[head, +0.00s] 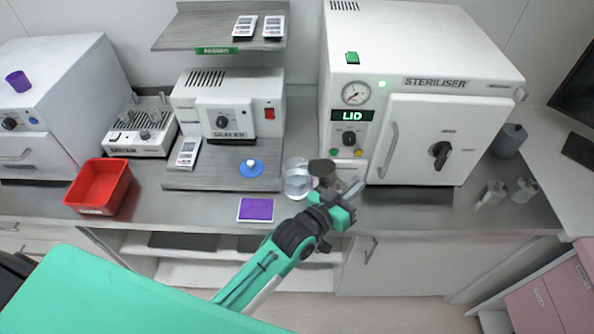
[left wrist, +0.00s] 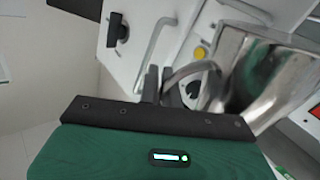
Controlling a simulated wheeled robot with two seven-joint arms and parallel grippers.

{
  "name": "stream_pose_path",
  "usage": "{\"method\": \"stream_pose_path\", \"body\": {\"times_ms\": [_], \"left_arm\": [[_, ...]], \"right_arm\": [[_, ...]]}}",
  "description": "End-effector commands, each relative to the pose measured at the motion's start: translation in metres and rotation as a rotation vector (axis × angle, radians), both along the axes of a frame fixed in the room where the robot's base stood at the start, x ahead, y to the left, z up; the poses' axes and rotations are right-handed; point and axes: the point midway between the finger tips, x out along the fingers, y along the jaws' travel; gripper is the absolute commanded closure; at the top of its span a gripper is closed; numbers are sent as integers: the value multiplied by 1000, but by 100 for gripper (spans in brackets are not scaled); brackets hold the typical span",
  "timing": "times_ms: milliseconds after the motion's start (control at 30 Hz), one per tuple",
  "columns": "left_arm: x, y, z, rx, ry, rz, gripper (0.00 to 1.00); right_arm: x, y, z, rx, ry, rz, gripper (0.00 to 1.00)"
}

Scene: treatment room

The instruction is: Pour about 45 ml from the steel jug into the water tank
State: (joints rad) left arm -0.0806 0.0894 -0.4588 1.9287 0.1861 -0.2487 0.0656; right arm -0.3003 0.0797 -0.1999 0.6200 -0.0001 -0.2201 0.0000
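The steel jug (head: 326,184) is at the counter's front, just left of the steriliser's door, with its dark mouth facing up toward the head camera. In the left wrist view the shiny jug (left wrist: 265,75) fills the upper right, with its curved handle reaching to my fingers. My left gripper (head: 347,195) is at the jug's right side, shut on the handle; the fingers (left wrist: 157,85) sit close together there. A clear round vessel (head: 296,180), seemingly the water tank, stands directly left of the jug. I cannot tell its water level, or whether they touch. My right gripper is out of view.
The steriliser (head: 440,140) stands close behind the jug. A purple pad (head: 256,210) and a blue disc (head: 251,169) lie left of the clear vessel. A red tray (head: 99,187) is farther left. Bottles (head: 492,193) stand at the right. Bare counter lies between tray and pad.

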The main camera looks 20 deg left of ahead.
Motion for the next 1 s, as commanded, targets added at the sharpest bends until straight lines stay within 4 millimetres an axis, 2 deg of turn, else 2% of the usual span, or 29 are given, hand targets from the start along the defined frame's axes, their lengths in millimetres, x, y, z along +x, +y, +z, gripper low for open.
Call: {"method": "stream_pose_path", "body": {"times_ms": [33,200,500,700,1000], "left_arm": [[-1,-2,-11,25,-15,0,100],[-2,-4,-34,107,-62,4,100],[-1,-4,-65,204,-115,8,100],[-1,-4,-72,231,-130,9,100],[-1,-4,-72,236,-133,9,100]], "right_arm": [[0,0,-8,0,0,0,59],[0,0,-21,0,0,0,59],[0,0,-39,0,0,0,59],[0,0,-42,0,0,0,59],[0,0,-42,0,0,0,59]]}}
